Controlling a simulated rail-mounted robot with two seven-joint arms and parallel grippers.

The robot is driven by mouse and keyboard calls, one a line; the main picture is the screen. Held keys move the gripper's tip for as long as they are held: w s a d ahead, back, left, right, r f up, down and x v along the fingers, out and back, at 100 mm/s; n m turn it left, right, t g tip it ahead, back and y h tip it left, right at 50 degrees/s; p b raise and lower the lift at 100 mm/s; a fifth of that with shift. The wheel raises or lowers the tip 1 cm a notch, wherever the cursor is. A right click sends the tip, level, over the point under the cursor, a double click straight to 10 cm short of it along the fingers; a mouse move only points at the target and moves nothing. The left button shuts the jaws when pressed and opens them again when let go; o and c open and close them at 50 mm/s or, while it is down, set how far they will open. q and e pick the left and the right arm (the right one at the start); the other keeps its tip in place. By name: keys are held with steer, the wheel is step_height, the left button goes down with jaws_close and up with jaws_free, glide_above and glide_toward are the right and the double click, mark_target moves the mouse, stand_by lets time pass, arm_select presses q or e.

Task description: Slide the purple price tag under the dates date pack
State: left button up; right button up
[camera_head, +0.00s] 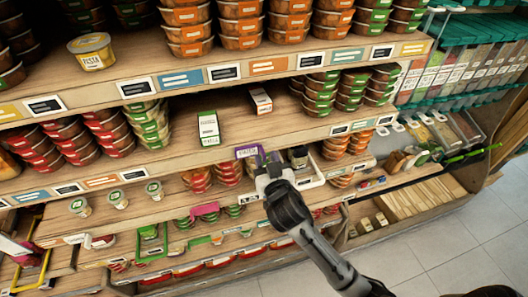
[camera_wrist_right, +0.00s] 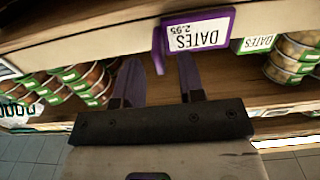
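The purple price tag (camera_wrist_right: 200,34), reading DATES 2.95, hangs at a wooden shelf edge, upside down in the right wrist view. In the head view it is the small purple tag (camera_head: 248,151) just above my right gripper (camera_head: 266,163). The right-hand fingertip overlaps or nearly touches the tag's edge; I cannot tell which. I cannot clearly identify the date pack. My left gripper is not in view.
Stacked tubs (camera_wrist_right: 292,60) stand on the shelf close by. A white-green carton (camera_head: 208,128) and an orange-white carton (camera_head: 261,101) stand on the shelf above. A white tray (camera_head: 311,181) with a jar lies right of my gripper. Bare floor (camera_head: 440,250) shows at lower right.

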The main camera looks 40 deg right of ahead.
steer(key=shift+x, duration=1.05)
steer(key=shift+c, duration=0.5)
jaws_close()
